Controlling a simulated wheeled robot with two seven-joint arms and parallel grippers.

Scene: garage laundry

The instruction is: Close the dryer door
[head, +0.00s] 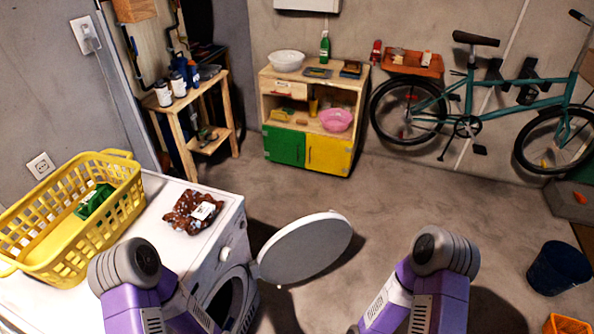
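The white dryer (231,228) stands at the lower left, partly hidden by my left arm. Its round door (305,247) is swung open to the right of the machine, over the floor. The dark round opening of the drum (226,299) shows on the front, lower down. My two purple arms rise from the bottom edge, the left one in front of the dryer and the right one to the right of the door. Neither gripper shows, so their state is hidden. I see no contact between an arm and the door.
A yellow basket (110,212) with a green box (94,202) and a brown patterned bag (193,212) sit on top of the machine. A cabinet (312,115), wooden shelf (192,125) and bicycle (470,110) stand behind. A dark blue bucket (558,268) is at right. Mid-floor is clear.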

